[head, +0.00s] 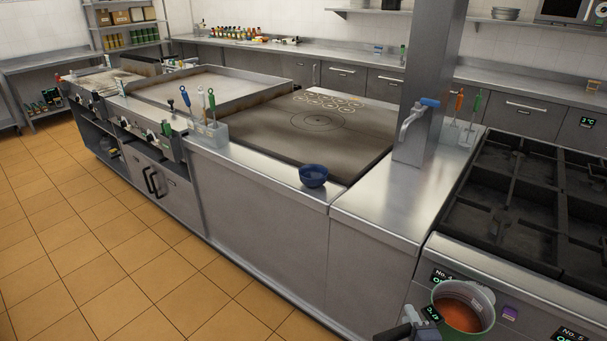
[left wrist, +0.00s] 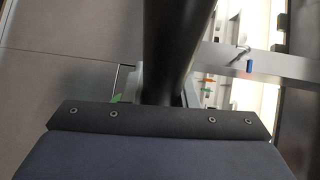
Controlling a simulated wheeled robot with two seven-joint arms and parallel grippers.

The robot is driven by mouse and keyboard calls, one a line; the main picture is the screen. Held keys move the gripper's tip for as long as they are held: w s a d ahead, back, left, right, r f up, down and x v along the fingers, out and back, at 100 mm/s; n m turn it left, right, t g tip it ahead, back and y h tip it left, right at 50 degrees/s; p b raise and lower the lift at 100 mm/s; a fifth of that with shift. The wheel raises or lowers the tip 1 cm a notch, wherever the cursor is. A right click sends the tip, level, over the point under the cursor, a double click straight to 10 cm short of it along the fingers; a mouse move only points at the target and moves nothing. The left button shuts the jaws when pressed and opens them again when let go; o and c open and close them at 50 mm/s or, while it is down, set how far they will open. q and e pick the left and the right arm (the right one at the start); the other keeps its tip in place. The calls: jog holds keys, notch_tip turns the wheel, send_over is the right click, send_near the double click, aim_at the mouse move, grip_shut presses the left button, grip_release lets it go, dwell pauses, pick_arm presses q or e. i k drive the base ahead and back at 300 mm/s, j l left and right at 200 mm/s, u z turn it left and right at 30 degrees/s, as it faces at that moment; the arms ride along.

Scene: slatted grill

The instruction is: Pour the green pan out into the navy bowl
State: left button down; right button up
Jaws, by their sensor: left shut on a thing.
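The navy bowl (head: 313,176) stands upright on the steel counter edge, in front of the dark flat griddle. The green pan (head: 482,325) is at the bottom right of the head view, in front of the stove's control panel. Orange-red liquid shows inside it, and it looks roughly level. My left gripper (head: 432,314) is at the pan's left side, shut on its handle. In the left wrist view a dark handle (left wrist: 167,50) runs up between the fingers. The bowl is out to the upper left of the pan. My right gripper is not in view.
Utensil holders stand left of the griddle (head: 211,130) and beside the post (head: 460,134). The black burner grates (head: 520,200) lie at right. The counter right of the bowl (head: 385,205) is clear.

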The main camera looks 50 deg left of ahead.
aim_at(312, 176)
jog(key=k+j+u, duration=0.15)
jog(key=j, duration=0.45)
jog(key=j+u, duration=0.1)
jog(key=j, duration=0.5)
jog(key=k+j+u, duration=0.15)
jog(key=j, duration=0.5)
